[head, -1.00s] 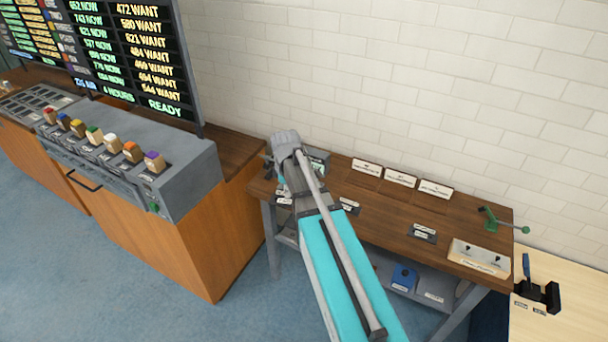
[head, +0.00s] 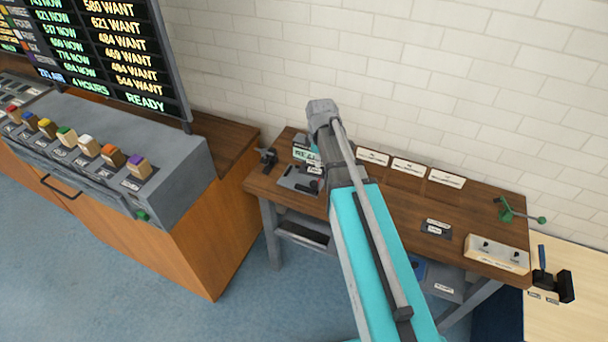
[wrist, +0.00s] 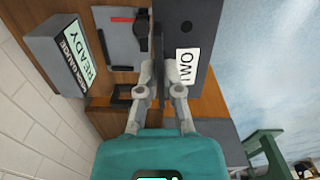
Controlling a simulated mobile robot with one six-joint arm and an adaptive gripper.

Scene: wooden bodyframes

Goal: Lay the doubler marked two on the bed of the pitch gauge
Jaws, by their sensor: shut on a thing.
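The doubler marked TWO (wrist: 192,35) is a dark grey plate with a round hole and a white label in the wrist view. My gripper (wrist: 163,88) is shut on its near edge, with the plate extending away from the fingers. The pitch gauge is a grey box with a READY display (wrist: 85,57), left in the wrist view; its display also shows in the head view (head: 305,154). The gauge's grey bed (wrist: 118,50) has a red strip and a black part; the held doubler is to its right. In the head view my arm hides the gripper and doubler.
The wooden bench (head: 390,215) carries white-labelled places along its back, a small dark labelled pad (head: 436,229), a switch box (head: 497,254) and a green tool (head: 515,212). A brick wall stands close behind. A grey console (head: 110,150) with coloured blocks is at left.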

